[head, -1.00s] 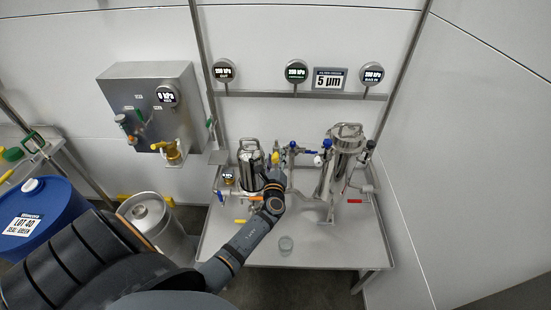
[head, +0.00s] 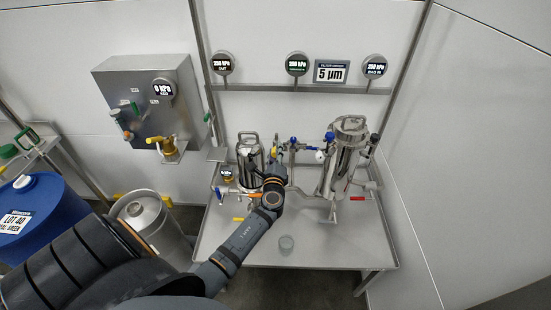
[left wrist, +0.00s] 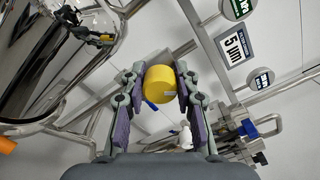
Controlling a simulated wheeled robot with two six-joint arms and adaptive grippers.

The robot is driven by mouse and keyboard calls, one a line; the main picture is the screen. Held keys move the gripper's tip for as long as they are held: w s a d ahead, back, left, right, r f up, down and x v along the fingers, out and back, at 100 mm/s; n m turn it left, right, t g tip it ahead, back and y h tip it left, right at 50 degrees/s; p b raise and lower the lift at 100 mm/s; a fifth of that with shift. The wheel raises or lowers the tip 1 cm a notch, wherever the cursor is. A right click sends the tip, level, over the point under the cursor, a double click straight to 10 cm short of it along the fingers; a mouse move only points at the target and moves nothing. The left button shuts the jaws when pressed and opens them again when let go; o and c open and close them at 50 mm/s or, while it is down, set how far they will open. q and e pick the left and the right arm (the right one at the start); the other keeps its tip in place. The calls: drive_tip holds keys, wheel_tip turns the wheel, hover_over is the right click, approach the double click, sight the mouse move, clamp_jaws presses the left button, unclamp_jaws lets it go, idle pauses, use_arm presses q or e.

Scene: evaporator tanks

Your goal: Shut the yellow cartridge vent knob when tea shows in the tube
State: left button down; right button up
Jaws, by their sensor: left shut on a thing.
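The yellow vent knob (left wrist: 160,84) sits between the fingertips of my left gripper (left wrist: 160,78) in the left wrist view, with a small blue piece just below it. My left gripper is shut on it. In the head view my left gripper (head: 272,172) is at the right side of the steel cartridge housing (head: 248,162), and the knob cannot be made out there. The housing also shows in the left wrist view (left wrist: 55,60). I cannot make out the tube or any tea in it. My right gripper is in neither view.
A second, taller steel housing (head: 342,165) stands on the right of the steel table (head: 340,243). Gauges and a 5 µm sign (head: 331,72) are on the rear rail. A steel keg (head: 145,215) and blue drum (head: 40,215) stand left.

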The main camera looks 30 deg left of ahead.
use_arm(q)
drive_tip(key=n+b, duration=0.4)
drive_tip(key=n, duration=0.1)
drive_tip(key=shift+f+b, duration=0.3)
drive_tip(key=shift+b, duration=0.1)
drive_tip(key=shift+r+n+b, duration=0.1)
drive_tip(key=shift+n+b, duration=0.7)
drive_tip(key=shift+n, duration=0.1)
drive_tip(key=c, duration=1)
unclamp_jaws()
drive_tip(key=shift+r, duration=0.1)
drive_tip(key=v, duration=1.2)
